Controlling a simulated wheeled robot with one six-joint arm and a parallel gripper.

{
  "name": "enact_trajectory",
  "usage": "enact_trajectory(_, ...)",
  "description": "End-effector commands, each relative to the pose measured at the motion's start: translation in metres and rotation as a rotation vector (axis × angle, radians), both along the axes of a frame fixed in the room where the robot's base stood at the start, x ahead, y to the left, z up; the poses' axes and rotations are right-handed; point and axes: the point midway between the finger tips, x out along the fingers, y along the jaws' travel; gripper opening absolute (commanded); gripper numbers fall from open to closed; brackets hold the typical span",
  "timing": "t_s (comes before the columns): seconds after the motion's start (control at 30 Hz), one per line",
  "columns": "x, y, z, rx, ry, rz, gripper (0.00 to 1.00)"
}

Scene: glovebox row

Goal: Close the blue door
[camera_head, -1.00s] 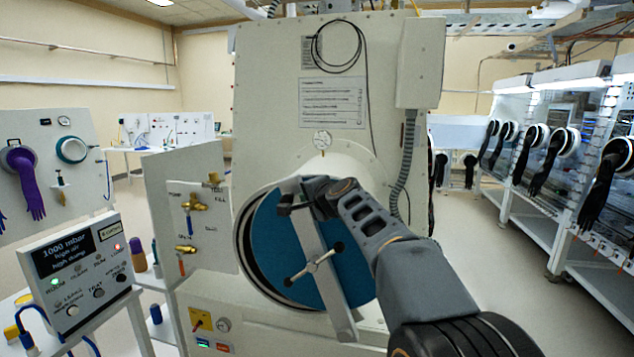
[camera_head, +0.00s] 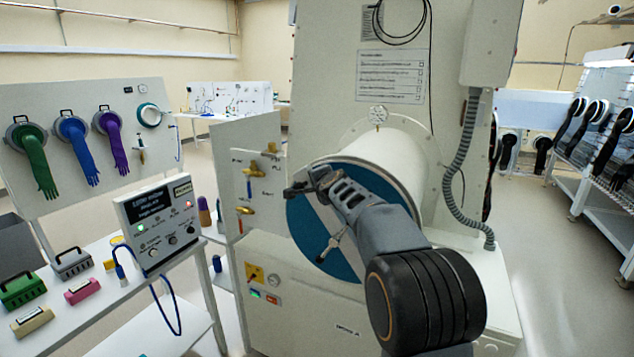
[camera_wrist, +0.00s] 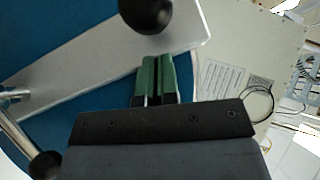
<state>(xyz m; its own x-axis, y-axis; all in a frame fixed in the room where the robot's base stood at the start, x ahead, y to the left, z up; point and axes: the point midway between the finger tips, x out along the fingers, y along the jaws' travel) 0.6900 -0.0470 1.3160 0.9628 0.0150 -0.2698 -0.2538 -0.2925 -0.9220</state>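The blue door (camera_head: 303,232) is a round disc at the front end of a white cylinder on a large cabinet. A pale metal bar crosses the disc, with a small T-shaped handle with dark knobs (camera_head: 330,246) on it. The door looks close against the cylinder's end; any gap on the right is hidden behind my arm. My gripper (camera_head: 292,191) is in front of the door's upper part. In the wrist view, its green fingertips (camera_wrist: 156,72) are together with nothing visible between them, near the bar (camera_wrist: 110,62) and a black knob (camera_wrist: 145,12). Contact cannot be told.
A white panel with brass valves (camera_head: 262,160) stands just left of the door. A control box (camera_head: 158,222) sits on a white bench with several small cases. Gloves hang on a board at the left. A grey corrugated hose (camera_head: 462,170) runs down the cabinet's right. Floor at the right is clear.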

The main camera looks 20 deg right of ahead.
Motion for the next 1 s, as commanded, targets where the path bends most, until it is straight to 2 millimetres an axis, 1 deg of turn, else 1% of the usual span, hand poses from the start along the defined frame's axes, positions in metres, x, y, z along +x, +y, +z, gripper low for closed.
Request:
enact_trajectory(0.07,0.001,0.001,-0.003,0.000,0.003,0.001,0.00)
enact_trajectory(0.3,0.000,0.001,-0.001,0.000,0.003,0.003,0.00)
enact_trajectory(0.43,-0.006,-0.007,0.009,0.000,0.000,0.002,0.00)
enact_trajectory(0.53,-0.014,-0.019,0.021,-0.002,-0.005,-0.002,0.00)
enact_trajectory(0.6,-0.021,-0.029,0.030,-0.001,-0.008,-0.006,0.00)
enact_trajectory(0.7,-0.044,-0.025,0.038,-0.002,-0.007,-0.003,0.00)
enact_trajectory(0.8,-0.062,-0.019,0.047,-0.001,-0.008,0.004,0.00)
enact_trajectory(1.0,-0.090,-0.015,0.060,-0.001,-0.007,0.009,0.00)
